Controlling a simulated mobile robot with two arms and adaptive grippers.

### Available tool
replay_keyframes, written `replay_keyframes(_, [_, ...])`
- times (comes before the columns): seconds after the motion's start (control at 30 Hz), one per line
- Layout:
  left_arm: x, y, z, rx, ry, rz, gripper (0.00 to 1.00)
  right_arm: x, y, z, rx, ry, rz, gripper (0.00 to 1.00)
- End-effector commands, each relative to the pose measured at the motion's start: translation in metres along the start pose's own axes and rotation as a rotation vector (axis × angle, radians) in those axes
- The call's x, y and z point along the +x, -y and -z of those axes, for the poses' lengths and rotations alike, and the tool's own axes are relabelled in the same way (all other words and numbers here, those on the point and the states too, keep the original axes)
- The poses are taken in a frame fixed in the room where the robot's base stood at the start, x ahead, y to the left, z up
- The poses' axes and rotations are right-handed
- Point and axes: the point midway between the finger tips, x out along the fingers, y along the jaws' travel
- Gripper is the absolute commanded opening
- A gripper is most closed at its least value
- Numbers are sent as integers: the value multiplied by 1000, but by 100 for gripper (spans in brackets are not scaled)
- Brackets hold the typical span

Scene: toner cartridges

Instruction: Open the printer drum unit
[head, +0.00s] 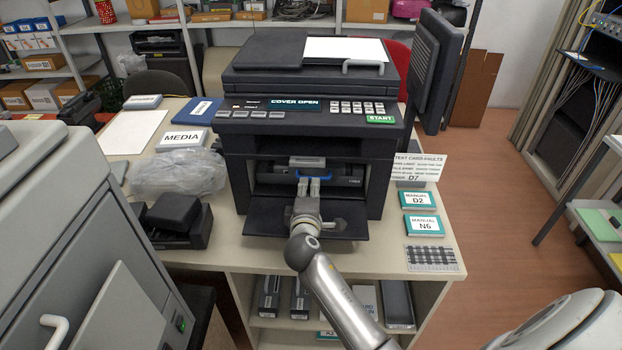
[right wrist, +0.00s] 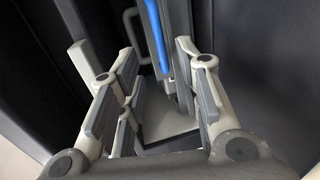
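The black printer (head: 300,140) stands on the table with its front cover (head: 262,222) folded down. Its display reads COVER OPEN. The dark drum unit (head: 345,181) sits inside the front opening, with a blue handle bar (head: 325,176) across its front. My right gripper (head: 309,181) reaches into the opening from the front, its fingertips at the blue bar. In the right wrist view the fingers (right wrist: 158,65) stand apart, and the blue bar (right wrist: 155,38) shows in the gap between them. I cannot tell whether they touch it. My left gripper is not in view.
A plastic bag (head: 190,173) and a black box (head: 175,215) lie left of the printer. Manuals D2 (head: 418,200) and N6 (head: 424,226) lie to its right. A grey cabinet (head: 75,250) stands at the near left. The table's front edge is below the folded cover.

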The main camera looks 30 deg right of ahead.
Motion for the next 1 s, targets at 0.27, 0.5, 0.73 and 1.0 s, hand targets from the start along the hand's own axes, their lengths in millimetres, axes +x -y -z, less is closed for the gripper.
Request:
replay_keyframes(0.27, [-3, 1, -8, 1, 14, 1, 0, 44, -1, 0, 0, 1, 0, 32])
replay_keyframes(0.5, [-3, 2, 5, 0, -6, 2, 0, 62, 0, -1, 0, 0, 1, 32])
replay_keyframes(0.73, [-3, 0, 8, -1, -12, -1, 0, 64, 0, -1, 1, 0, 1, 32])
replay_keyframes(1.0, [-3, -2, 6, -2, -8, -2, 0, 64, 0, 0, 1, 0, 1, 11])
